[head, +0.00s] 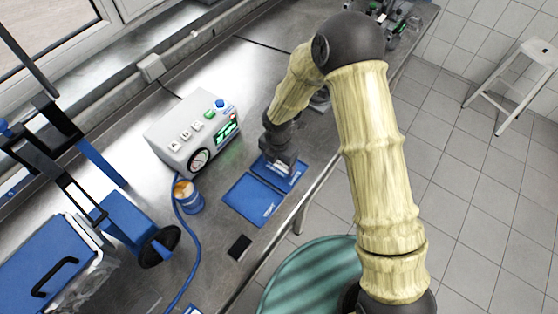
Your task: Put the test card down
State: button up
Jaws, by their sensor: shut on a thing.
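My gripper (281,164) points down at the far blue panel (296,178) on the steel bench. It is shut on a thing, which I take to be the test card. The fingers and wrist hide most of it, so I cannot tell whether it touches the panel. A second blue panel (253,200) with small white lettering lies beside the first, nearer the front, and looks empty.
A grey tester box (193,135) with a gauge, buttons and lit green display stands left of my gripper. A blue tin (188,198), a blue hose (191,250) and a small black plate (239,247) lie nearby. The bench edge is close on the right.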

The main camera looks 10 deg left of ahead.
aim_at(278, 165)
jog(key=shift+f+b, duration=0.3)
jog(key=shift+f, duration=0.2)
jog(key=o, duration=1)
jog(key=shift+s+d, duration=0.15)
jog(key=shift+r, duration=0.1)
jog(key=shift+w+a+r+p, duration=0.2)
jog(key=shift+a+r+p, duration=0.15)
jog(key=shift+r+p, duration=0.3)
jog(key=shift+w+r+b, duration=0.1)
jog(key=shift+r+b, duration=0.25)
jog(key=shift+b, duration=0.1)
notch_tip(278, 165, up, 11)
jog(key=shift+d+r+b, duration=0.1)
jog(key=shift+b, duration=0.7)
